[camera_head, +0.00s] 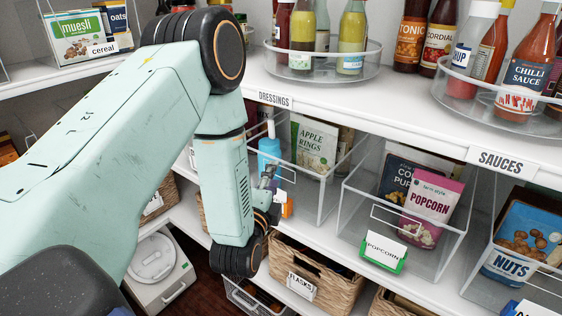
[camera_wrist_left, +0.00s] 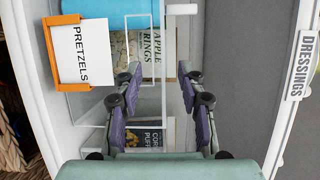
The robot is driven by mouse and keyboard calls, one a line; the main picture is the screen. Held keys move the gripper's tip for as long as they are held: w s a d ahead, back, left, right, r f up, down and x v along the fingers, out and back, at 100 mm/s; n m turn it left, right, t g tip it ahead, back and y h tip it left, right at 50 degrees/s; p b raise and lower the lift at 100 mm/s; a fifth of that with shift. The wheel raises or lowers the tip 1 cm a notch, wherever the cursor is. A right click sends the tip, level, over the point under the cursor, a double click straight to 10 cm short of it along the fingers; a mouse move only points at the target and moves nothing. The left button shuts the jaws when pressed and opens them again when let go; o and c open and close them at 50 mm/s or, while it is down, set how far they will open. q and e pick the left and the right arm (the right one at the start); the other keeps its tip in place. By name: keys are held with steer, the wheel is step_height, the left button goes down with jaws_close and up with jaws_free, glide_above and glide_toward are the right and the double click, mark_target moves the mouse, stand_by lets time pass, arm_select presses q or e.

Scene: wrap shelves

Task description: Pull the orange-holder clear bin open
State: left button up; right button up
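The clear bin (camera_head: 308,203) sits on the middle shelf, with an Apple Rings bag and a blue item in it. Its orange holder (camera_head: 287,208) is mostly hidden behind my left gripper (camera_head: 266,194) in the head view. In the left wrist view the orange holder (camera_wrist_left: 70,86) carries a white PRETZELS card, and a clear handle frame (camera_wrist_left: 162,58) shows beside it. My left gripper (camera_wrist_left: 160,88) is open, its two fingers apart near this frame. Whether either finger touches the frame I cannot tell. My right gripper is in neither view.
A popcorn bin (camera_head: 344,214) with a green holder stands to the right, then a nuts bin (camera_head: 487,278). Bottles stand on clear turntables (camera_head: 322,68) above. A wicker flasks basket (camera_head: 334,285) is below.

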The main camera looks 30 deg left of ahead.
mark_target(279, 159)
arm_select(q)
steer(key=x, duration=0.6)
steer(key=shift+w+a+f, duration=0.15)
steer(key=shift+a+f, duration=0.05)
steer(key=shift+a, duration=0.2)
steer(key=shift+w+r, duration=0.1)
steer(key=shift+w, duration=0.25)
steer(key=shift+w+d+r, duration=0.15)
steer(key=shift+w+d, duration=0.1)
steer(key=shift+w, duration=0.05)
steer(key=shift+a, duration=0.15)
steer(key=shift+a+f, duration=0.2)
steer(key=shift+c, duration=1)
steer(key=shift+d+r, duration=0.15)
steer(key=shift+d, duration=0.15)
steer(key=c, duration=0.4)
steer(key=shift+a, duration=0.15)
jaws_close()
